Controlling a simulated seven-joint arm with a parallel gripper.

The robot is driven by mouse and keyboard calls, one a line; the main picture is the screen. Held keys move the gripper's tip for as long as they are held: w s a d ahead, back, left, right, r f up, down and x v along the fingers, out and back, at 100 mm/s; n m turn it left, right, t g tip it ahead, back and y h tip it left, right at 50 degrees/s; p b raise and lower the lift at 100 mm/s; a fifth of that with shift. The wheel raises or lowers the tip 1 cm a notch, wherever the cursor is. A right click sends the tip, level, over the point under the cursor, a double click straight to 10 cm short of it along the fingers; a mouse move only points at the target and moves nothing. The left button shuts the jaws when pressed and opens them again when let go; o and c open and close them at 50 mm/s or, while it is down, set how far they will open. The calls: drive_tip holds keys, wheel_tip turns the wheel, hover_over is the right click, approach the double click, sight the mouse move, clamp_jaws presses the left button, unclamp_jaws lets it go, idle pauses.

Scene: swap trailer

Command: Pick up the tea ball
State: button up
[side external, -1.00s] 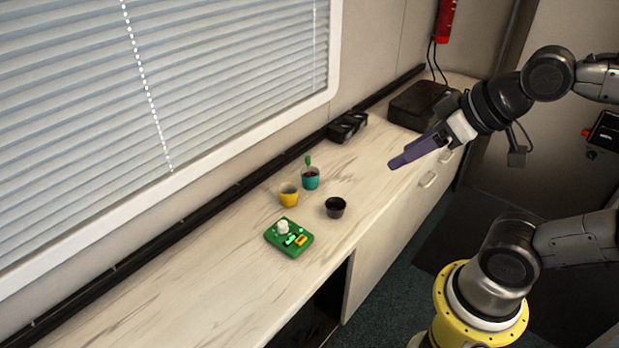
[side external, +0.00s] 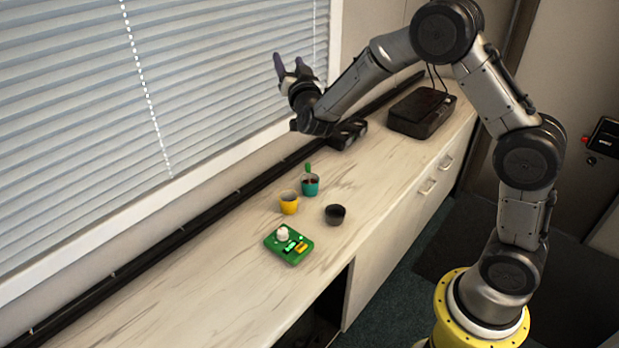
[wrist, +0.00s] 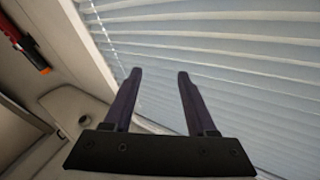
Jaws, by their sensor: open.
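I cannot pick out a tea ball for certain in either view. Small items on the counter include a teal cup (side external: 310,188) with dark contents and a green piece sticking up from it, a yellow cup (side external: 289,205) and a black cup (side external: 335,215). A green block (side external: 288,246) with a round white piece on top lies nearer the front. My gripper (side external: 289,62) is raised by the window, well above and behind the cups, with its fingers pointing up. In the wrist view my gripper (wrist: 159,75) is open and empty, facing the blinds.
The pale counter (side external: 190,290) is clear at the front left. Window blinds (side external: 90,90) stand close to my gripper. A dark box (side external: 421,110) is at the far end, and a black item (side external: 347,132) lies near the wall. A red object (wrist: 25,45) shows at upper left in the wrist view.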

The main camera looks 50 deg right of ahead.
drive_tip(key=g+h, duration=0.2)
hover_over(309, 169)
drive_tip(key=w+a, duration=0.2)
drive_tip(key=a, duration=0.1)
wheel_tip(309, 169, down, 17)
drive_tip(key=s+f, duration=0.1)
drive_tip(key=f, duration=0.4)
drive_tip(key=s+f+n+g, duration=0.1)
drive_tip(key=f, duration=0.5)
drive_tip(key=s+f+n, duration=0.1)
drive_tip(key=s+f, duration=0.1)
drive_tip(key=f, duration=0.3)
drive_tip(key=shift+s+d+f+g+y, duration=0.1)
drive_tip(key=shift+d+f+g+y, duration=0.15)
drive_tip(key=shift+g+y, duration=0.15)
drive_tip(key=shift+d+f, duration=0.1)
drive_tip(key=shift+d, duration=0.1)
drive_tip(key=shift+x, duration=3.55)
drive_tip(key=shift+a, duration=0.1)
clamp_jaws()
